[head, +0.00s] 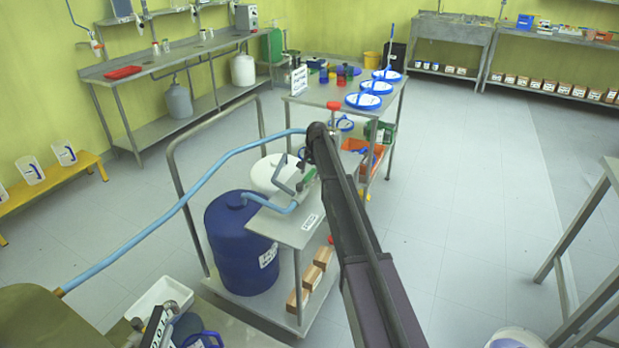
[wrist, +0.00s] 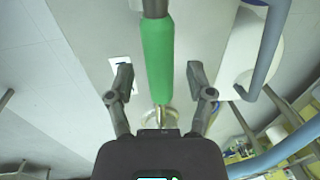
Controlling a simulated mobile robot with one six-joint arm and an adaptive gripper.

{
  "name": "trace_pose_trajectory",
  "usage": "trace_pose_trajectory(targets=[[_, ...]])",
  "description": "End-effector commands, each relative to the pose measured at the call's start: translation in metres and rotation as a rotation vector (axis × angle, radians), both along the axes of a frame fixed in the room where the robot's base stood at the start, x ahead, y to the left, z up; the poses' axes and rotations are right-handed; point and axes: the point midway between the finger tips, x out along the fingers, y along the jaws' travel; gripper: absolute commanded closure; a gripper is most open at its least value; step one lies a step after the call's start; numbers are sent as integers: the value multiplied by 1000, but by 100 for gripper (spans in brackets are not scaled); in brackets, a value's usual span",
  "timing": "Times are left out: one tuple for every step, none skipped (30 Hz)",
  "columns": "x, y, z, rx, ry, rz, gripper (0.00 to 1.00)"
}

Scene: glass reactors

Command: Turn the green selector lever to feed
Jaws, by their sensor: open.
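The green selector lever (wrist: 157,58) shows in the wrist view as a green sleeve on a metal rod, upright in the picture. My gripper (wrist: 158,78) is open, with one dark finger on each side of the sleeve and visible gaps between them. In the head view, a small part of the green lever (head: 309,175) shows beside my dark arm, above a steel-topped cart (head: 285,231). My arm hides much of the lever's surroundings there. I cannot read a feed marking or tell the lever's set position.
A blue drum (head: 236,222) and a white drum (head: 267,172) stand by the cart's rail. A light blue hose (head: 205,183) runs across to the cart, and hose also shows in the wrist view (wrist: 268,50). A table with blue-rimmed lids (head: 363,101) stands behind.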

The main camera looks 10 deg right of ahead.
Motion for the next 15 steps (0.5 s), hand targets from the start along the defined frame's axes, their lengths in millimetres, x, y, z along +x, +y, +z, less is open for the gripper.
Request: trace_pose_trajectory(targets=[[0,0,-2,0,0,0,32],[0,0,-2,0,0,0,32],[0,0,-2,0,0,0,32],[0,0,-2,0,0,0,32],[0,0,-2,0,0,0,32],[0,0,-2,0,0,0,32],[0,0,-2,0,0,0,32],[0,0,-2,0,0,0,32],[0,0,-2,0,0,0,32],[0,0,-2,0,0,0,32],[0,0,-2,0,0,0,32],[0,0,-2,0,0,0,32],[0,0,-2,0,0,0,41],[0,0,-2,0,0,0,50],[0,0,-2,0,0,0,62]])
